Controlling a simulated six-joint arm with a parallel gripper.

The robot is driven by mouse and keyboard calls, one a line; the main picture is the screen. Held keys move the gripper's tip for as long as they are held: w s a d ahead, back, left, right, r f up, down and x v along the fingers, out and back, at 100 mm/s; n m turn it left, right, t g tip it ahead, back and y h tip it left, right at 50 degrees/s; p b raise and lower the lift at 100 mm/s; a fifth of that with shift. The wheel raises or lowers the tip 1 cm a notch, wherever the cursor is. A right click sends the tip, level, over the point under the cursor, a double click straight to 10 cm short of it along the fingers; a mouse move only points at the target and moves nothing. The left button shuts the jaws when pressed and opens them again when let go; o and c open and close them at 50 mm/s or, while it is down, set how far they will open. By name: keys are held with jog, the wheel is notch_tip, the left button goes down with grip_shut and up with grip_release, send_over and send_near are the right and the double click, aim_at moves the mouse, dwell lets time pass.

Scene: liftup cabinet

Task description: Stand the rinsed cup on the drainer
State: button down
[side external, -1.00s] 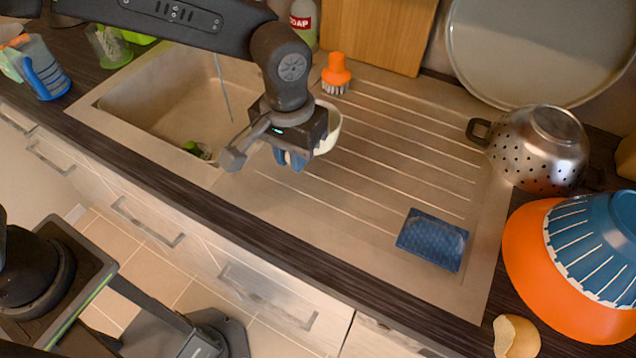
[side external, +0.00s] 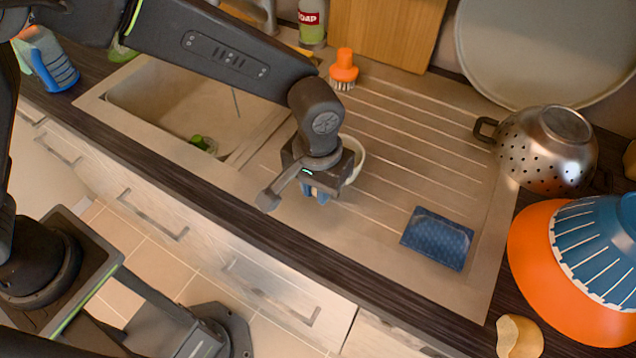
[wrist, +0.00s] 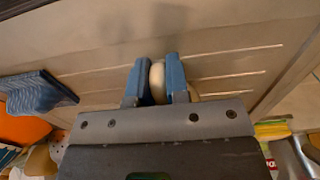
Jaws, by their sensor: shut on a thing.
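The cup (side external: 353,158) is pale cream and mostly hidden behind my gripper in the side view; its rim shows to the right of the wrist. My gripper (side external: 316,195) points down over the left part of the ridged drainer (side external: 400,145). In the wrist view my gripper (wrist: 158,80) has its two blue fingers shut on the cup's pale wall (wrist: 157,80). I cannot tell whether the cup touches the drainer surface. The drainer's ridges also show beyond the fingers in the wrist view.
A blue sponge or cloth (side external: 437,238) lies on the drainer's front right. An orange brush (side external: 343,70) stands at its back left. A steel colander (side external: 545,150) and an orange bowl (side external: 540,265) stand at the right. The sink basin (side external: 180,105) is at the left. The drainer's middle is clear.

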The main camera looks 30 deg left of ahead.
jog(key=c, duration=1.1)
grip_release()
jog(key=shift+f, duration=0.1)
notch_tip(320, 180, up, 12)
jog(key=shift+s+f, duration=0.1)
jog(key=s+a+r+t, duration=0.1)
jog(key=s+a+r, duration=0.2)
jog(key=a, duration=0.4)
jog(key=s+a+r+t, duration=0.2)
jog(key=a+r, duration=0.1)
jog(key=a, duration=0.4)
jog(key=s+a+r+t, duration=0.1)
jog(key=s+a+r, duration=0.2)
jog(key=a, duration=0.4)
jog(key=s+a+f+t, duration=0.1)
jog(key=s+a+f, duration=0.1)
jog(key=s+a, duration=0.3)
jog(key=shift+s, duration=0.55)
jog(key=shift+a+f, duration=0.1)
